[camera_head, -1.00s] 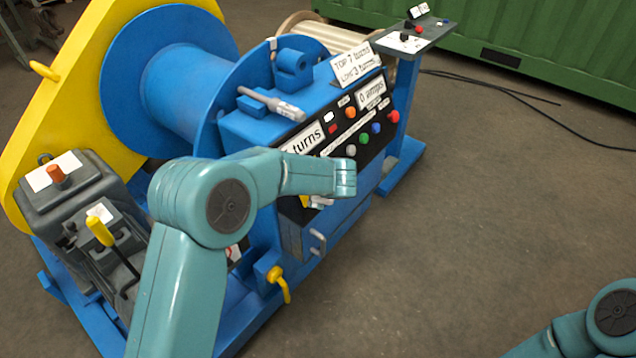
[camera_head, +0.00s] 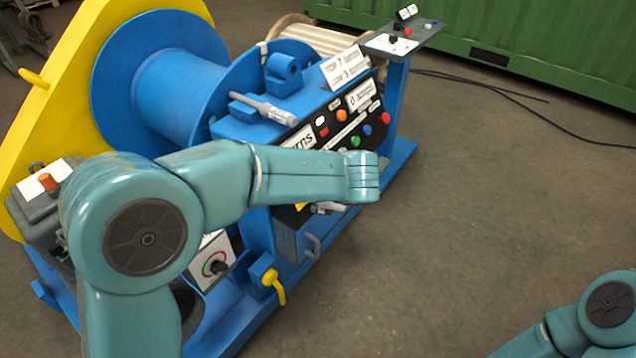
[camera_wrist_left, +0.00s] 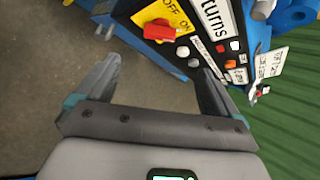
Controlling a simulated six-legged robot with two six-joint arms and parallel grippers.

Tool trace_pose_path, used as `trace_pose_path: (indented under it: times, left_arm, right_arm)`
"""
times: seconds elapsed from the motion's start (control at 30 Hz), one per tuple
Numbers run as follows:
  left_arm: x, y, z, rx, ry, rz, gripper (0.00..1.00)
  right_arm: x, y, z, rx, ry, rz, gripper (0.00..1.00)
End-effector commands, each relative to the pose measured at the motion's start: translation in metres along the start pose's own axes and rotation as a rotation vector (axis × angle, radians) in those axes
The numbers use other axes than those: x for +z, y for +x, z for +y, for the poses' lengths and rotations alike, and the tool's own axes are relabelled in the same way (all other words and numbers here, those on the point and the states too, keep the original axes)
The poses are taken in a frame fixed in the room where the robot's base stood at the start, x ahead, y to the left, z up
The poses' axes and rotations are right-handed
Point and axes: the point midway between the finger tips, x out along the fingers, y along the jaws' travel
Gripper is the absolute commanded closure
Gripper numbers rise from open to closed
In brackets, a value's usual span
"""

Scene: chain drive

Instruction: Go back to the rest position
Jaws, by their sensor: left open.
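My left gripper (camera_wrist_left: 160,88) is open and empty in the left wrist view, its two fingers spread apart. Beyond the fingers are bare floor and the control panel's red rotary switch (camera_wrist_left: 160,31) on a yellow ON/OFF plate. In the head view my left forearm reaches across in front of the blue machine, and hides most of the left gripper; only a small part (camera_head: 326,208) shows below the wrist. Of my right arm only a joint and link show at the lower right; its gripper is out of view.
The blue winch drum (camera_head: 178,92) stands beside a yellow guard (camera_head: 58,97). The control panel (camera_head: 350,123) has coloured buttons. A grey pedestal box (camera_head: 420,37) stands behind it. A yellow-handled valve (camera_head: 275,284) sits low in front. Open floor (camera_head: 480,220) lies to the right.

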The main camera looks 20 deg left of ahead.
Motion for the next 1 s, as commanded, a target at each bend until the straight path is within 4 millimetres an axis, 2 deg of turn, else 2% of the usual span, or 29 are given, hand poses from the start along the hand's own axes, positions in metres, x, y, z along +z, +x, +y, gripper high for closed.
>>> trace_pose_path:
  times: [0.1, 0.2, 0.63, 0.7, 0.77, 0.87, 0.97, 1.0]
  left_arm:
    - [0.0, -0.011, 0.0, -0.001, 0.0, 0.001, 0.05]
    - [0.0, -0.013, 0.0, 0.0, 0.001, 0.0, 0.05]
    - [0.0, -0.013, 0.001, 0.001, 0.0, 0.001, 0.05]
    - [-0.002, -0.008, 0.007, 0.021, -0.003, 0.009, 0.05]
    - [-0.006, 0.002, 0.022, 0.066, -0.013, 0.03, 0.05]
    - [-0.02, 0.029, 0.074, 0.216, -0.062, 0.097, 0.05]
    - [-0.036, 0.056, 0.151, 0.443, -0.191, 0.183, 0.05]
    - [-0.042, 0.062, 0.184, 0.539, -0.267, 0.213, 0.05]
  right_arm:
    - [0.0, -0.001, -0.001, 0.0, 0.0, 0.0, 0.57]
    - [0.0, -0.001, -0.001, 0.0, 0.0, 0.0, 0.57]
    - [0.0, -0.001, -0.001, 0.0, 0.0, 0.0, 0.57]
    - [0.0, -0.001, 0.0, 0.0, 0.0, 0.0, 0.57]
    - [0.0, -0.001, 0.0, 0.0, 0.0, 0.0, 0.57]
    - [0.0, -0.001, 0.0, 0.0, 0.0, 0.0, 0.57]
    - [0.0, -0.001, 0.0, 0.0, 0.0, 0.0, 0.57]
    - [0.0, -0.001, 0.0, 0.0, 0.0, 0.0, 0.57]
